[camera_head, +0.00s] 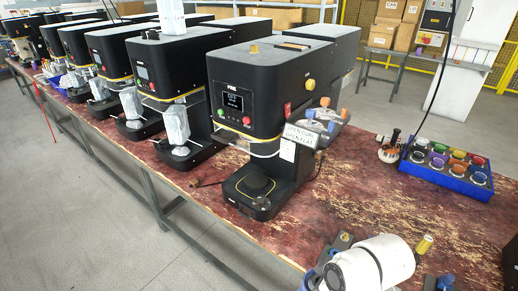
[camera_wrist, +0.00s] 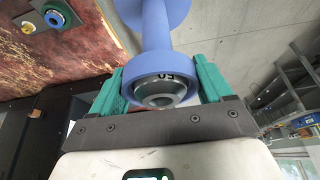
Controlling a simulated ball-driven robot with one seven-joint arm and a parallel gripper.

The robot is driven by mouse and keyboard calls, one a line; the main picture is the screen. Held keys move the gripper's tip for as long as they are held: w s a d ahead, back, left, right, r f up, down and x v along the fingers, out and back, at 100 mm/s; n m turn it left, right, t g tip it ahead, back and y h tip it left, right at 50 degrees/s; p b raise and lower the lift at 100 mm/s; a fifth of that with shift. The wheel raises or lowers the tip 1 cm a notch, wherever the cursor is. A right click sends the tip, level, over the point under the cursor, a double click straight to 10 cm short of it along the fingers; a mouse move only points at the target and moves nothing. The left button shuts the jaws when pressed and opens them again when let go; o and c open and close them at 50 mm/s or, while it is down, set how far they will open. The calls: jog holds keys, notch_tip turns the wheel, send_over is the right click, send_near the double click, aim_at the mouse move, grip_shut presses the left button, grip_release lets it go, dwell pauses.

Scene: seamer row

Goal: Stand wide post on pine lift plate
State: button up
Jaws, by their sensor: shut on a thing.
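My gripper (camera_wrist: 158,66) shows in the wrist view with its two green fingers on either side of a blue post (camera_wrist: 156,28). The post has wide round flanges and a metal-lined hole at the end facing the camera; its far end is cut off by the frame. In the head view the nearest black seamer, with a small label and screen, has a dark lift plate (camera_head: 256,184) low at its front. The plate looks bare. My white arm is at the bottom of the head view, to the right of the plate. My fingers cannot be made out there.
A blue tray (camera_head: 445,182) of coloured round items stands at the right of the worn red bench (camera_head: 365,190). More seamers (camera_head: 172,80) line the left. A blue ringed piece (camera_wrist: 55,16) shows in the wrist view.

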jog(key=d+f+m+h+b, duration=0.1)
jog(key=d+f+m, duration=0.1)
jog(key=f, duration=0.3)
jog(key=s+d+f+m+t+h+b, duration=0.1)
jog(key=f+m+b, duration=0.1)
jog(key=f+m, duration=0.2)
jog(key=d+f+m+h+b, duration=0.1)
jog(key=d+f+m, duration=0.1)
jog(key=f, duration=0.4)
jog(key=shift+s+d+f+m+t+b, duration=0.3)
jog(key=shift+d+m+b, duration=0.1)
jog(key=shift+m, duration=0.3)
jog(key=shift+s+d+f+m, duration=0.1)
jog(key=shift+d+f+m, duration=0.1)
jog(key=shift+f+m, duration=0.25)
jog(key=shift+d, duration=0.1)
